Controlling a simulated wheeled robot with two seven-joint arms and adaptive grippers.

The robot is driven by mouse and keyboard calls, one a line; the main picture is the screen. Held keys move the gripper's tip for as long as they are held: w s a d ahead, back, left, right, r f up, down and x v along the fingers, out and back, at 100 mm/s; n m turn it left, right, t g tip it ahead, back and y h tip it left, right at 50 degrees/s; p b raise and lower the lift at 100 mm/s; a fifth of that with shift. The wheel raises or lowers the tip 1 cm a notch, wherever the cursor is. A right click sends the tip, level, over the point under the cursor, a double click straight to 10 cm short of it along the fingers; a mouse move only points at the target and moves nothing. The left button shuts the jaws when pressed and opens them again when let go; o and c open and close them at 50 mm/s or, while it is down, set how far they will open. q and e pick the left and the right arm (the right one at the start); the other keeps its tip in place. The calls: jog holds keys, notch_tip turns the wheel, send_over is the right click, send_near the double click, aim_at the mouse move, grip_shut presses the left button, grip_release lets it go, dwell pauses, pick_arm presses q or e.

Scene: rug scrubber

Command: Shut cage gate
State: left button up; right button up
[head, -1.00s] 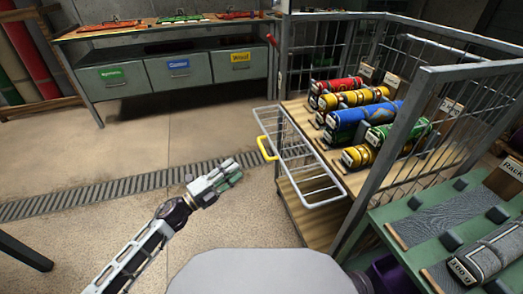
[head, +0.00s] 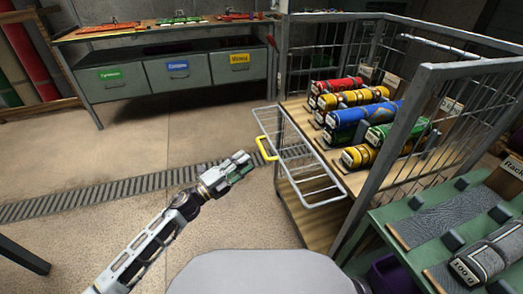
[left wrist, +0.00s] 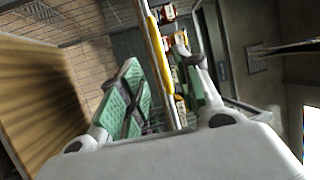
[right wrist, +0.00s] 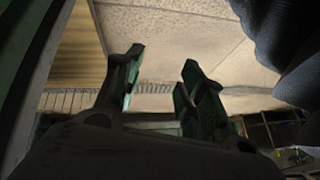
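The cage gate (head: 312,183) is a grey wire panel with a yellow handle (head: 264,148) on its left edge. It juts out from the front of the cage (head: 425,72), leaving the shelf front exposed. My left gripper (head: 240,165) is a little below and left of the handle, apart from it. In the left wrist view, its green-padded fingers (left wrist: 165,85) are spread and empty, with the yellow handle (left wrist: 159,58) showing beyond the gap. My right gripper (right wrist: 158,85) is open and empty in its wrist view; the head view does not show it.
Several rolled rugs (head: 352,115) lie on the wooden cage shelf. A green rack (head: 428,215) with grey rolls stands at lower right. A bench with labelled drawers (head: 180,75) is at the back left. The floor (head: 120,165) left of the gate is clear, crossed by a drain grate.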

aim_at(262, 147)
pick_arm(q)
jog(key=shift+b+x, duration=0.75)
jog(key=shift+x, duration=3.45)
jog(key=shift+d+r, duration=0.1)
jog(key=shift+d, duration=0.05)
pick_arm(e)
jog(key=f, duration=0.3)
jog(key=shift+a+f+t, duration=0.3)
jog(key=shift+f, duration=0.05)
pick_arm(q)
jog(key=shift+w, duration=0.1)
jog(key=shift+c, duration=0.4)
grip_shut()
jog(key=shift+r, duration=0.1)
pick_arm(e)
jog(key=shift+r, duration=0.1)
